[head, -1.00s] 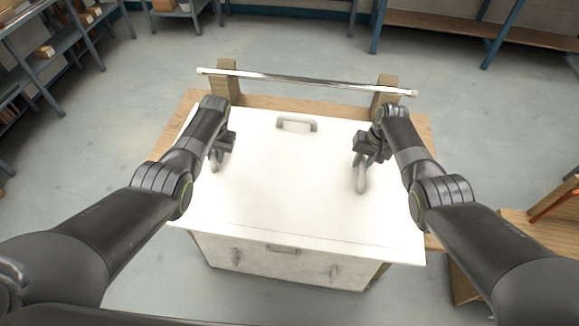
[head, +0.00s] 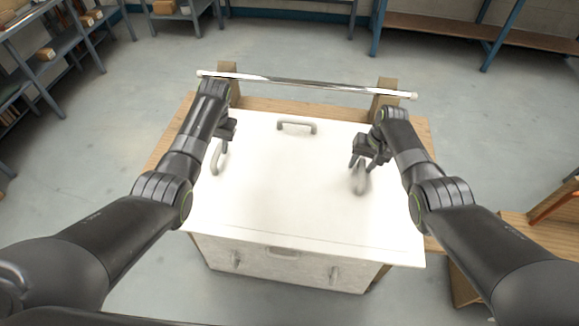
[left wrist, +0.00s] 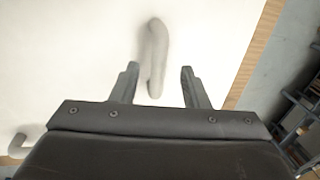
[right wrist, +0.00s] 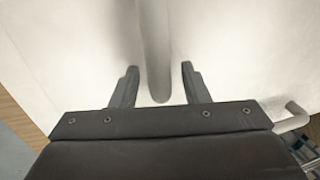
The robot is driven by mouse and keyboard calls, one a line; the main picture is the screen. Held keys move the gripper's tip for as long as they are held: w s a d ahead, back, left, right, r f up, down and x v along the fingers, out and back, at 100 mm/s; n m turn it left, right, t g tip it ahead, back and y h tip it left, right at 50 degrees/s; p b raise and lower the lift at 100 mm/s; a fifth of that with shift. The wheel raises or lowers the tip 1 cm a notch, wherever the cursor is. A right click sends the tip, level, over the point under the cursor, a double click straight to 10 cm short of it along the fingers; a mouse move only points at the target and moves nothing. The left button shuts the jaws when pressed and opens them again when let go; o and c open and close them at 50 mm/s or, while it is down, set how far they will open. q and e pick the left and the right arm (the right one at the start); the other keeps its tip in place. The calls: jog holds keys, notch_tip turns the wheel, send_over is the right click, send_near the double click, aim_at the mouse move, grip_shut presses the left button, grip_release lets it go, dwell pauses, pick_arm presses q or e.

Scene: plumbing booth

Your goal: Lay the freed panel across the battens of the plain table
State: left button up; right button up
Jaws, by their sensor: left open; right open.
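The white panel (head: 285,190) lies flat on a wooden table (head: 160,143) with battens hidden under it, if any. It has a left handle (head: 216,158), a right handle (head: 359,181) and a far handle (head: 296,124). My left gripper (head: 221,143) is open above the panel near the left handle. In the left wrist view the left handle (left wrist: 155,55) lies ahead, between the lines of the open fingers (left wrist: 158,75). My right gripper (head: 358,163) is open at the right handle. In the right wrist view this handle (right wrist: 157,60) runs between the open fingers (right wrist: 157,75); contact cannot be told.
A metal bar (head: 305,84) spans two wooden posts behind the panel. A white box-like front (head: 290,265) with handles shows below the near edge. A wooden bench (head: 525,240) stands at right, shelves (head: 50,60) at left. Floor on the left is clear.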

jog(key=shift+r, duration=0.15)
pick_arm(q)
jog(key=r, duration=0.2)
jog(key=d+r, duration=0.1)
jog(key=r, duration=0.2)
jog(key=shift+s+r, duration=0.1)
jog(key=shift+r, duration=0.25)
pick_arm(e)
notch_tip(320, 180, up, 12)
jog(key=d, duration=0.2)
jog(key=shift+d+f, duration=0.15)
jog(key=shift+f, duration=0.1)
jog(key=shift+s, duration=0.1)
